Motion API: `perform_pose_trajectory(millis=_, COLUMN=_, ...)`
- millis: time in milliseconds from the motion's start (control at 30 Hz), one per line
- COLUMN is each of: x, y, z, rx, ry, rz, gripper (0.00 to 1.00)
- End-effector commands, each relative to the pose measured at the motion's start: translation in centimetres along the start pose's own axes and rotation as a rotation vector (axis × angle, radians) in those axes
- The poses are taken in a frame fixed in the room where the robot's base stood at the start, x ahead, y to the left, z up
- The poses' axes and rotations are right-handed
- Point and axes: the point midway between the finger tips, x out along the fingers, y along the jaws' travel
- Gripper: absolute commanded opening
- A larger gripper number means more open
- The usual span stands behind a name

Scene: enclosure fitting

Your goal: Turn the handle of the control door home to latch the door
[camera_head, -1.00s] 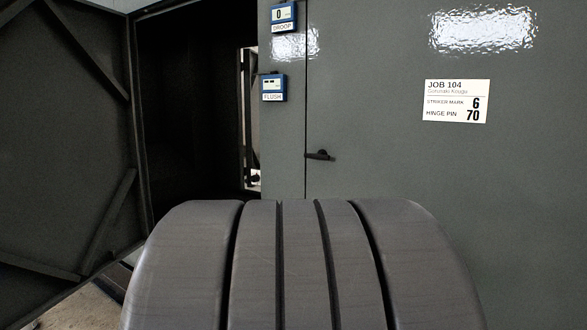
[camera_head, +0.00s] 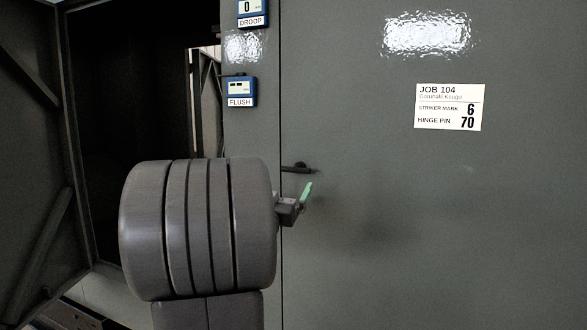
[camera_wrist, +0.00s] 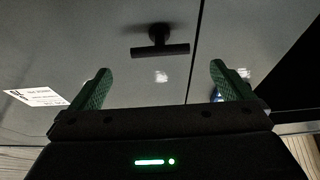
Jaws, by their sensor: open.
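The control door (camera_head: 350,230) is a flat grey panel, and its left edge meets the neighbouring panel at a thin vertical seam. Its handle (camera_head: 299,168) is a short dark lever near that seam, lying about level in the head view. In the wrist view the handle (camera_wrist: 160,50) is a dark T-shaped bar on a round stem, beyond my fingertips. My gripper (camera_wrist: 154,82) is open and empty, with green fingers apart and the handle between their lines. In the head view a green finger of my gripper (camera_head: 306,194) shows just below the handle, apart from it.
A DROOP gauge (camera_head: 252,13) reading 0 and a FLUSH gauge (camera_head: 240,91) sit on the narrow panel left of the seam. A white JOB 104 label (camera_head: 448,107) is on the door. At left is a dark opening with an open braced door (camera_head: 30,130).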

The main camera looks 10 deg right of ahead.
Motion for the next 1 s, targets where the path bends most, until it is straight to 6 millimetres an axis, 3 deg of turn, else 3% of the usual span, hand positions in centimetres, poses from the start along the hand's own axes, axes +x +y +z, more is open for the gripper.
perform_pose_trajectory(millis=200, x=4.8, y=0.1, z=-0.1, rx=-0.001, ry=-0.001, rz=0.001, gripper=1.00)
perform_pose_trajectory(millis=400, x=7.5, y=0.0, z=-0.1, rx=0.000, ry=0.000, rz=0.001, gripper=1.00)
perform_pose_trajectory(millis=833, x=8.5, y=0.0, z=0.0, rx=0.001, ry=-0.001, rz=-0.002, gripper=1.00)
perform_pose_trajectory(millis=1000, x=8.5, y=0.0, z=0.0, rx=0.001, ry=-0.001, rz=-0.002, gripper=0.69)
